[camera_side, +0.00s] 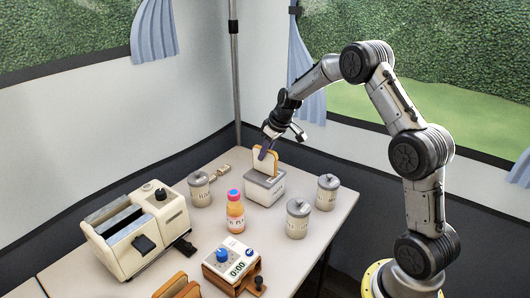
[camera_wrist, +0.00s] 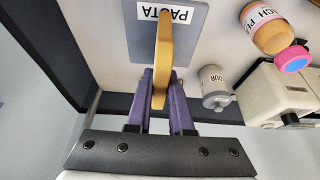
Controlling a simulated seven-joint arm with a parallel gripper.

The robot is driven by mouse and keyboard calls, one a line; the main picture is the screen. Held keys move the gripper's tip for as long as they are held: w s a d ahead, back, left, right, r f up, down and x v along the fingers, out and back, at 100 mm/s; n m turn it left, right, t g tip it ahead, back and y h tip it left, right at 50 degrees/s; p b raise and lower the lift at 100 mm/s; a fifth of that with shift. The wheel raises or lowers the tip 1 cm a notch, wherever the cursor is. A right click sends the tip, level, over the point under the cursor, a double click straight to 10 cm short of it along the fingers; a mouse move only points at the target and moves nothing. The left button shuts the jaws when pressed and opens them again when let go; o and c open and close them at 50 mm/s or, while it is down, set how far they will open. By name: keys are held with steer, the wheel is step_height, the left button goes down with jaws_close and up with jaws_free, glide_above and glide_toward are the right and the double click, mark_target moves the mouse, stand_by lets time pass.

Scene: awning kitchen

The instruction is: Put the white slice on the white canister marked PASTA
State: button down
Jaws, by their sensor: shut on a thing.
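My gripper (camera_side: 264,150) is shut on the white slice (camera_side: 269,161), a bread slice with a tan crust, held upright by one edge. In the wrist view the slice (camera_wrist: 163,45) shows edge-on between the purple fingers of my gripper (camera_wrist: 160,78). The PASTA canister (camera_side: 265,188) is a low, boxy white container with a grey top, directly below the slice. Its PASTA label shows upside down in the wrist view, on the canister (camera_wrist: 196,42). The slice's lower edge is at or just above the canister's top; I cannot tell whether they touch.
Small round canisters (camera_side: 199,189) (camera_side: 298,218) (camera_side: 327,192) stand around the PASTA canister. A peach bottle (camera_side: 235,212) stands in front of it. A wooden-handled utensil (camera_side: 220,171) lies behind.

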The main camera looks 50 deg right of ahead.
steer(key=c, duration=0.8)
jaws_free()
steer(key=shift+f, duration=0.1)
steer(key=v, duration=1.2)
steer(key=shift+w, duration=0.1)
steer(key=s+a+r, duration=0.4)
steer(key=s+a, duration=0.3)
steer(key=s, duration=0.1)
steer(key=s+a+r, duration=0.4)
steer(key=s+a, duration=0.3)
steer(key=a, duration=0.1)
steer(key=shift+t, duration=0.5)
steer(key=shift+s+a+f, duration=0.55)
steer(key=shift+s+a, duration=0.3)
steer(key=shift+s, duration=1.65)
steer(key=shift+s+a+f, duration=0.6)
steer(key=shift+s+a, duration=0.2)
steer(key=shift+s, duration=1.75)
steer(key=shift+s+a+f, duration=0.55)
steer(key=shift+s+a, duration=0.3)
steer(key=shift+s, duration=1.65)
